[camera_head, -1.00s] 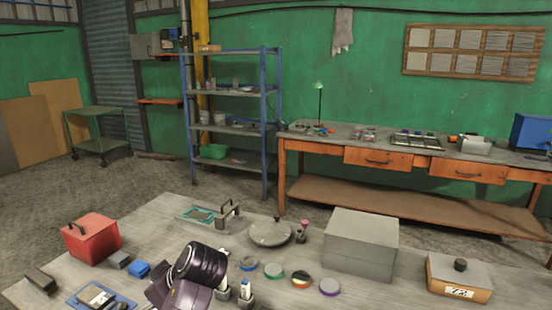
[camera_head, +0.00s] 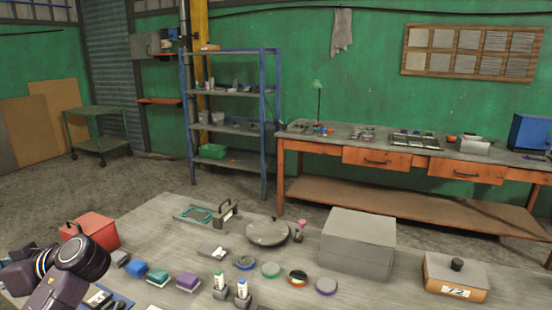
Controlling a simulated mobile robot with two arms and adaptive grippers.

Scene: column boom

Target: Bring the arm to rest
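A dark part of my arm comes in at the lower left. It stands in front of the red box (camera_head: 97,229) and hides part of it. No gripper fingers show on this part, and neither of my grippers can be seen. The near table (camera_head: 150,212) spreads below with many objects on it. Nothing visible is held.
On the near table are blue, green and purple blocks (camera_head: 187,281), two markers in holders (camera_head: 242,288), several coloured discs (camera_head: 270,269), a lidded pan (camera_head: 267,231), a large grey box (camera_head: 358,243) and a box with a knob (camera_head: 455,276). A workbench (camera_head: 340,143) stands behind.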

